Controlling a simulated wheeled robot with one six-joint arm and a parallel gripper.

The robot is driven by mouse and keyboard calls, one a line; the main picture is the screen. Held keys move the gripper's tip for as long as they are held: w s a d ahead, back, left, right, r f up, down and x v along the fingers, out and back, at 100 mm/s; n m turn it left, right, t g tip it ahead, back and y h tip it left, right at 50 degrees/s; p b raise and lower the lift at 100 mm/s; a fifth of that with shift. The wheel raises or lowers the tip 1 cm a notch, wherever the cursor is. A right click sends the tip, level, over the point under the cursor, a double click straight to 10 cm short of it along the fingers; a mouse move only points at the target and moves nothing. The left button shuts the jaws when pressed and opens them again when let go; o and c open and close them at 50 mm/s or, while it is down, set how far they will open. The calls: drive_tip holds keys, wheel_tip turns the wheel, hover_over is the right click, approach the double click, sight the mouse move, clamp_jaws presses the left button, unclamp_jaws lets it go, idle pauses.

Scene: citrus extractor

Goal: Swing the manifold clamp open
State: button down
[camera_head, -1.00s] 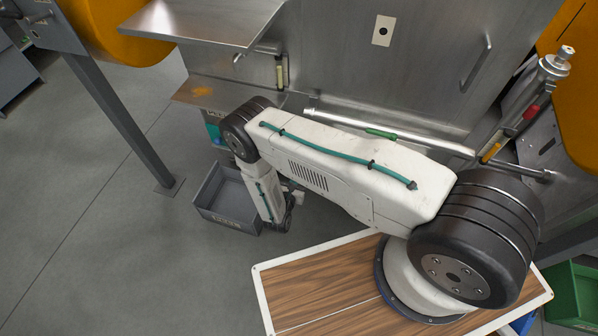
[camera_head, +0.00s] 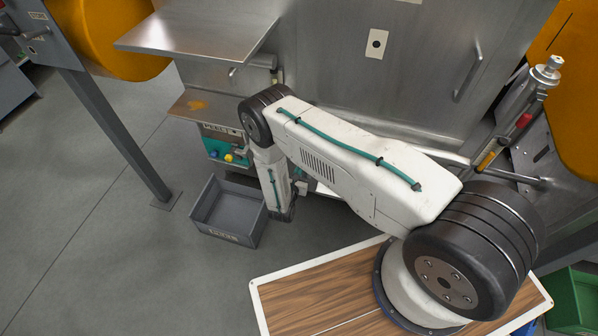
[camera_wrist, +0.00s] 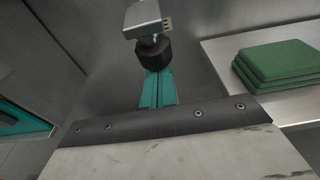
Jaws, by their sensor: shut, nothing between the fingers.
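In the wrist view, my gripper (camera_wrist: 157,74) shows as two teal fingers shut together with nothing between them. A dark round knob (camera_wrist: 152,53) with a grey metal block (camera_wrist: 142,18) above it is just beyond the fingertips. It may be part of the manifold clamp, but I cannot tell, nor whether the fingers touch it. In the head view, my arm hangs down in front of the machine and my gripper is hidden. A silver pipe (camera_head: 440,152) runs partly behind my arm; no clamp is clearly visible there.
In the wrist view, green pads (camera_wrist: 272,65) lie stacked on a pale shelf (camera_wrist: 222,52) at right. In the head view, a grey crate (camera_head: 243,235) stands on the floor below my arm, and a teal control box (camera_head: 218,147) is beside it. A steel shelf (camera_head: 195,30) juts out above.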

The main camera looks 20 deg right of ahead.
drive_tip(key=r, duration=0.1)
drive_tip(key=s+a+r+g, duration=0.1)
drive_tip(key=shift+s+r+y, duration=0.1)
drive_tip(key=shift+r+y, duration=0.25)
drive_tip(key=shift+y, duration=0.05)
idle(0.3)
drive_tip(key=s+a, duration=0.5)
drive_tip(key=s, duration=0.2)
drive_tip(key=shift+s+a+f, duration=0.2)
drive_tip(key=shift+s+f, duration=0.05)
drive_tip(key=shift+s, duration=0.05)
